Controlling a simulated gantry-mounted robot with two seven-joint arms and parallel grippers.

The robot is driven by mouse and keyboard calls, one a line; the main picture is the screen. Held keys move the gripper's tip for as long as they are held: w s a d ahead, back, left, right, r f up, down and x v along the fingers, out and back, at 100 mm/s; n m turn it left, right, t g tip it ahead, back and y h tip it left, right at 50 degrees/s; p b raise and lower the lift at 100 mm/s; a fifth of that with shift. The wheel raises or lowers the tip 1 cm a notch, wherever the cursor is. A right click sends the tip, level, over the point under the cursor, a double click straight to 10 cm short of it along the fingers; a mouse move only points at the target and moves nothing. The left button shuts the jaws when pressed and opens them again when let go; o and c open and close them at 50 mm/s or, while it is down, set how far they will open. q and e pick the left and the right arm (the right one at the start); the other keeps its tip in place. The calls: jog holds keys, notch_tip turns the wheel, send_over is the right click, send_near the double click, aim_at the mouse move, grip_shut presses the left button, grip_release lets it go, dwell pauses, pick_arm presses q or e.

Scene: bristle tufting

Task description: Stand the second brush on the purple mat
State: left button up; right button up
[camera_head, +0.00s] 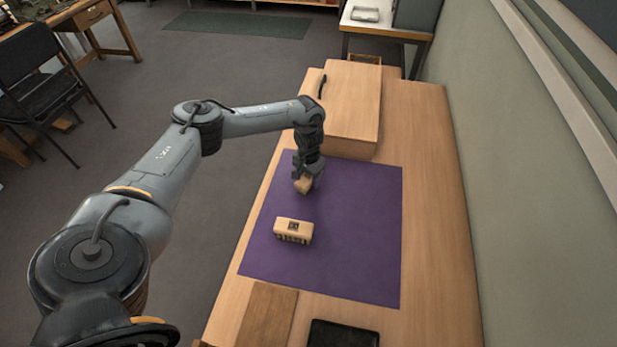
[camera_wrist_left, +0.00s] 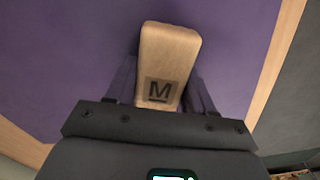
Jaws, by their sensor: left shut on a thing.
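The purple mat (camera_head: 345,240) lies flat on the wooden bench. One brush (camera_head: 293,230), a pale wooden block with a dark square mark on top and dark bristle tufts below, stands on the mat near its middle left. My left gripper (camera_head: 304,183) is shut on another brush (camera_wrist_left: 168,62), over the mat's far left part. In the left wrist view this brush is a wooden block with a dark letter M, held between both fingers; its underside is hidden. I cannot tell whether it touches the mat. The right gripper is not in view.
A wooden box (camera_head: 352,100) with a dark handle stands behind the mat. A brown board (camera_head: 268,316) and a black tray (camera_head: 343,335) lie at the near edge. The bench (camera_head: 432,200) is bare to the right of the mat.

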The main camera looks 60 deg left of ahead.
pick_arm(q)
jog(key=o, duration=1.1)
